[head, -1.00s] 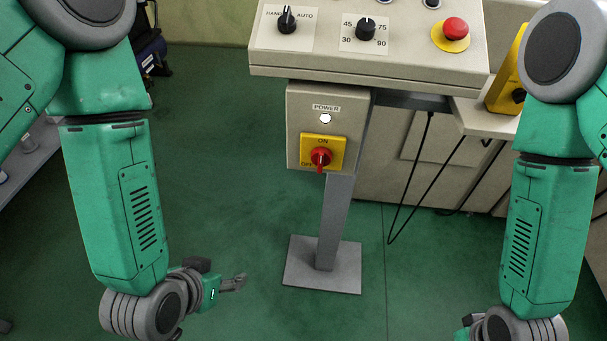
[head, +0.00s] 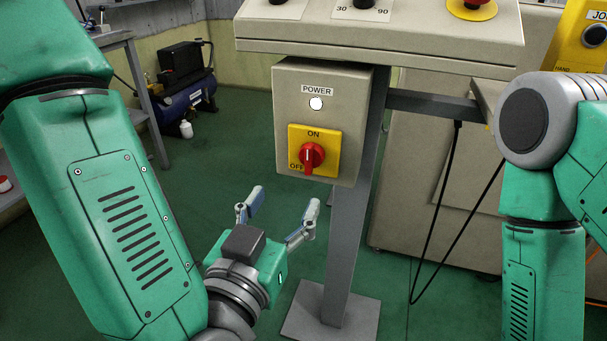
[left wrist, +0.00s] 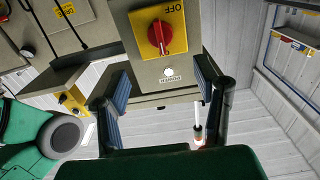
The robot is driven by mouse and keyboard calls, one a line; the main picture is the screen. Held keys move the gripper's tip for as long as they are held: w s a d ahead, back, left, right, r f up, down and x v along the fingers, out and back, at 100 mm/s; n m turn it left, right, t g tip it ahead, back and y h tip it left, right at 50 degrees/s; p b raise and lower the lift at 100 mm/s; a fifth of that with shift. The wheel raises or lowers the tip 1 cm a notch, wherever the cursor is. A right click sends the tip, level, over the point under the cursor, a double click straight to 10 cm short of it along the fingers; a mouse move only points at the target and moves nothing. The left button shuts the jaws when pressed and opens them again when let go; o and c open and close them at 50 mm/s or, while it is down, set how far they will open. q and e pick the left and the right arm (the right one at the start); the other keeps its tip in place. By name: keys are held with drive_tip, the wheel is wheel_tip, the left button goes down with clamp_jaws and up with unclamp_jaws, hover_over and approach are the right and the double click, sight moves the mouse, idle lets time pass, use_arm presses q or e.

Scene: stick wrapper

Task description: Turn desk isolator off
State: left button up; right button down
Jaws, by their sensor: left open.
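The desk isolator is a red rotary knob (head: 312,157) on a yellow plate (head: 325,141) marked ON at the top and OFF at the left. The knob's handle stands about upright, toward ON. It sits on the front of a beige box (head: 352,95) under a white POWER lamp (head: 316,103). My left gripper (head: 283,207) is open and empty, below and in front of the box, apart from the knob. In the left wrist view the knob (left wrist: 160,34) shows upside down beyond the open fingers (left wrist: 163,84). My right gripper is out of view.
The sloped control panel (head: 380,45) overhangs the box, and a grey post (head: 345,245) supports it from below. Black cables (head: 432,220) hang to the right of the post. A blue compressor (head: 188,97) stands at the back left. The space before the knob is clear.

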sight(307, 160)
use_arm(q)
drive_tip(key=b+x, duration=0.1)
drive_tip(key=x, duration=0.2)
drive_tip(key=a+b+x, duration=0.1)
drive_tip(key=x, duration=0.5)
drive_tip(key=shift+w+a+b, duration=0.3)
drive_tip(key=shift+w+b, duration=0.1)
drive_tip(key=shift+w, duration=0.2)
drive_tip(key=d, duration=0.1)
drive_tip(key=w+d, duration=0.1)
drive_tip(key=d, duration=0.1)
drive_tip(key=shift+d, duration=0.4)
drive_tip(key=shift+a, duration=0.2)
drive_tip(key=shift+w+a, duration=0.1)
drive_tip(key=shift+a, duration=0.85)
drive_tip(key=c, duration=1.1)
drive_tip(key=shift+d+r, duration=0.1)
drive_tip(key=shift+d, duration=0.25)
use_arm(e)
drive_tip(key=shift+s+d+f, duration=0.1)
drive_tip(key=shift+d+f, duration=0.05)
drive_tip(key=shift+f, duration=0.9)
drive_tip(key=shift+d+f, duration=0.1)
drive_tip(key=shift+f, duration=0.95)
